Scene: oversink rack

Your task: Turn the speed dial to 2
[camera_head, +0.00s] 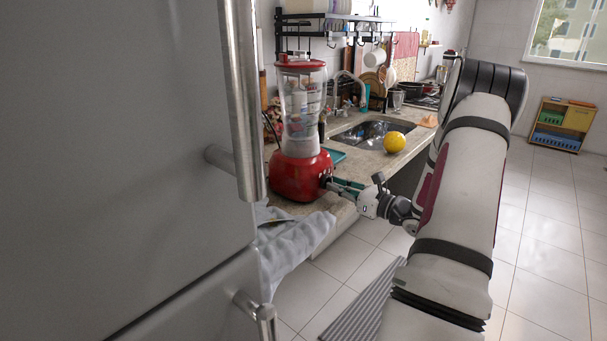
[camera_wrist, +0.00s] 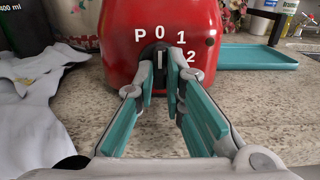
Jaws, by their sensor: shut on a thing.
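A red blender (camera_head: 299,175) with a clear jar stands on the counter, and its base (camera_wrist: 115,40) fills the top of the wrist view. Its black speed dial (camera_wrist: 159,58) has a white pointer mark that looks upright, toward the 0. The labels P, 0, 1 and 2 run around the dial, with 2 at its right, partly covered by a finger. My gripper (camera_wrist: 162,85) has its teal-padded fingers on either side of the dial, closed on it. In the head view my gripper (camera_head: 345,187) reaches the blender's right side.
A grey cloth (camera_head: 290,240) hangs over the counter edge and lies left of my gripper. A teal tray (camera_wrist: 262,57) is behind the blender at right. A yellow ball-like fruit (camera_head: 394,142) sits by the sink (camera_head: 365,134). A fridge (camera_head: 120,150) stands close at left.

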